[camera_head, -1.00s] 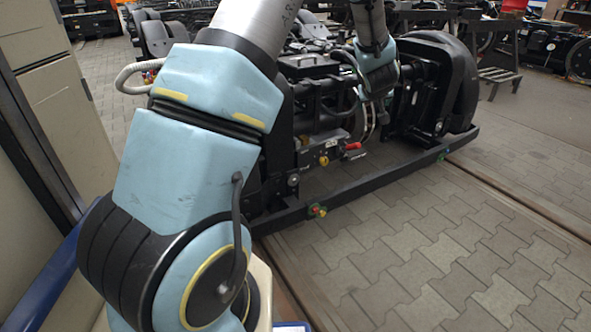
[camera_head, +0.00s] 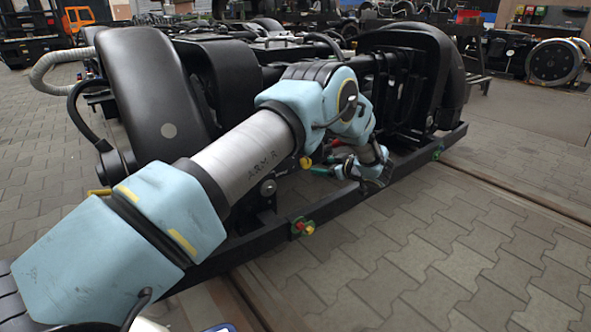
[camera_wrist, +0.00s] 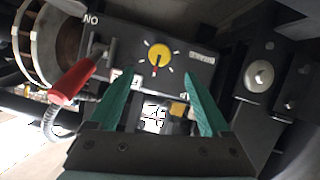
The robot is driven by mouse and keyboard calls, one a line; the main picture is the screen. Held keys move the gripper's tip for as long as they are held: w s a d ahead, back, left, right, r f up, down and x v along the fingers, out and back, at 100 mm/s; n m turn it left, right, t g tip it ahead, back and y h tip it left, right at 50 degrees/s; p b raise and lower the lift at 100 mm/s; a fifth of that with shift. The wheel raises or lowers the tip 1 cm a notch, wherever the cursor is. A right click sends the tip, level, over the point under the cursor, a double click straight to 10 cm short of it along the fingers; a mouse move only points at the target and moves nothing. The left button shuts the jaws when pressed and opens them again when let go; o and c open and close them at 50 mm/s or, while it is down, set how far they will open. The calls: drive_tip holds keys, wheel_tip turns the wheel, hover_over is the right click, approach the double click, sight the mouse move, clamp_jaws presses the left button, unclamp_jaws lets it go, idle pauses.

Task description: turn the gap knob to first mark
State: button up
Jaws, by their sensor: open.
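In the wrist view the gap knob (camera_wrist: 159,56) is a round yellow dial with a dark pointer line, ringed by short white marks on a dark control box (camera_wrist: 120,46). The line runs roughly up and down in the picture; which mark it meets is too small to tell. My gripper (camera_wrist: 158,76) is open, its two green fingers spread, tips just below and either side of the knob, not seen touching it. In the head view my gripper (camera_head: 334,167) is low at the bogie's near side; the arm hides much there.
A red-handled lever (camera_wrist: 73,81) stands left of the knob in the wrist view, close to the left finger. A bracket with a bolt (camera_wrist: 258,75) is at right. The bogie's lower frame bar (camera_head: 235,248) runs along the front; the paving (camera_head: 440,250) is clear.

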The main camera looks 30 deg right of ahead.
sight(308, 164)
drive_tip(key=b+x, duration=0.3)
drive_tip(key=x, duration=0.5)
drive_tip(key=shift+w+f+b, duration=0.15)
drive_tip(key=shift+w+b, duration=0.15)
drive_tip(key=shift+b, duration=0.05)
drive_tip(key=shift+b+x, duration=0.3)
drive_tip(key=shift+x, duration=0.5)
clamp_jaws()
